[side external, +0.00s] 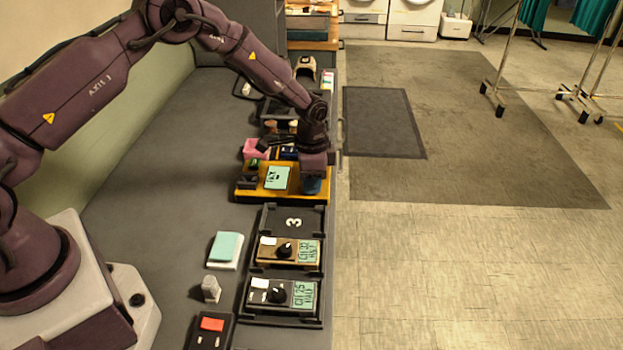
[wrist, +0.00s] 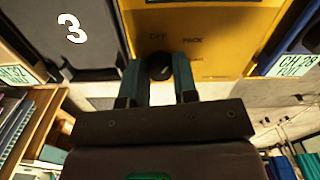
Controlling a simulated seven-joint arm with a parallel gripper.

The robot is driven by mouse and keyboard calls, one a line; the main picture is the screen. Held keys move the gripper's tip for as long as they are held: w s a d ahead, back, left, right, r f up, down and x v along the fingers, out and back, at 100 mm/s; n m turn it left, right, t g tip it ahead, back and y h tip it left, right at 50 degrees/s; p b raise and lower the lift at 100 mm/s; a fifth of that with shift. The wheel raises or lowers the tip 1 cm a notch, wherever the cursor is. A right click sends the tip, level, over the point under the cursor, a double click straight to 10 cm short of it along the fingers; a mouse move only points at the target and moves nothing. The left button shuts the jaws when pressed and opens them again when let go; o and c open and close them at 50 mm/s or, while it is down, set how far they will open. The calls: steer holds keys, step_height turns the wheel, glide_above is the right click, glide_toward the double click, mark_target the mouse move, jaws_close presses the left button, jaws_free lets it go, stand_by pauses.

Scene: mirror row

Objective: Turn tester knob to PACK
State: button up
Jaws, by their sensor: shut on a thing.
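The yellow tester (side external: 245,195) sits on the grey bench and also fills the upper middle of the wrist view (wrist: 225,35). Its panel carries the printed words OFF and PACK and a fainter, unreadable label at the right. The black tester knob (wrist: 160,66) stands on this panel below the word OFF. My gripper (wrist: 158,78) is shut on the knob, one teal finger on each side. In the side view my gripper (side external: 312,186) is at the tester's right end and hides the knob. I cannot tell where the knob points.
A teal-topped block (side external: 226,250) lies on the bench. The bench's right edge is close to my gripper.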

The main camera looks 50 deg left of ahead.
steer(key=shift+m, duration=0.6)
steer(key=o, duration=0.9)
steer(key=shift+r, duration=0.15)
step_height(320, 180, up, 13)
steer(key=shift+f, duration=0.1)
